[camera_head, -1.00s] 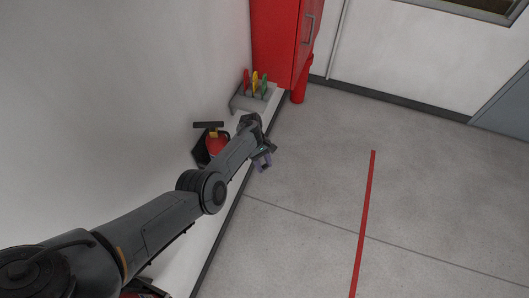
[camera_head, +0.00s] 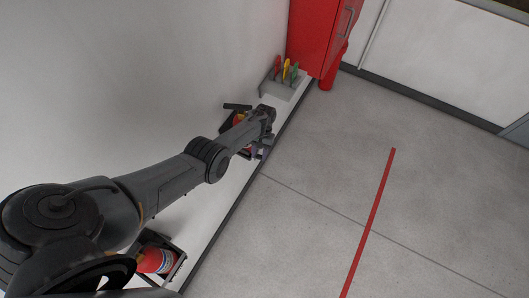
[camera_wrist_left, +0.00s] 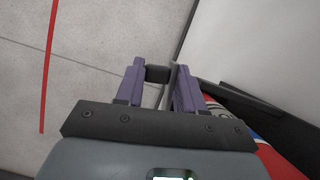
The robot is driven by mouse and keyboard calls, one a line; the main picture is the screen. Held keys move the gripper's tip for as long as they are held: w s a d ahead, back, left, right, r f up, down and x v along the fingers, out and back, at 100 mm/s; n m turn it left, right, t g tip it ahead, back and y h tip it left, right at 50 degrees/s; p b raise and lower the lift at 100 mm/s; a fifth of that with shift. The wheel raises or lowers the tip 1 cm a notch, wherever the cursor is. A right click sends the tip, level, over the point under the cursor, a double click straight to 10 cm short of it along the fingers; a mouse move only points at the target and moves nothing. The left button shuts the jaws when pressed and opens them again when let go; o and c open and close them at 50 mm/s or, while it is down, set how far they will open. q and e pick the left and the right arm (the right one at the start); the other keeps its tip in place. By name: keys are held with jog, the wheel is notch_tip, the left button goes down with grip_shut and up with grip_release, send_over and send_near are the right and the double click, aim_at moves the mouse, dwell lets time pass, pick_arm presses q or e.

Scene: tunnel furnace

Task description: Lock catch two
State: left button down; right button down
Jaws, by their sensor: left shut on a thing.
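My left gripper (camera_head: 257,151) is beside the wall bracket (camera_head: 237,106) that holds a red fire extinguisher (camera_head: 239,118). The arm covers most of both in the head view. In the left wrist view the purple fingers (camera_wrist_left: 160,88) are shut on a small dark block (camera_wrist_left: 158,74). It looks like a catch on the bracket, but its joint to the bracket cannot be made out. The red, white and blue extinguisher (camera_wrist_left: 274,160) and a dark bracket bar (camera_wrist_left: 268,104) are at the right there. My right gripper is not in view.
A second red extinguisher (camera_head: 156,261) sits in a dark wall bracket at lower left, under my arm.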

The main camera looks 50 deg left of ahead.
pick_arm(q)
jog(key=shift+a+m, duration=0.3)
jog(key=shift+m, duration=0.1)
jog(key=shift+s, duration=0.1)
jog(key=c, duration=0.8)
grip_release()
jog(key=shift+r, duration=0.1)
jog(key=shift+r+p, duration=0.3)
jog(key=shift+r, duration=0.15)
jog(key=p+v, duration=0.1)
jog(key=v, duration=0.9)
jog(key=shift+p, duration=0.3)
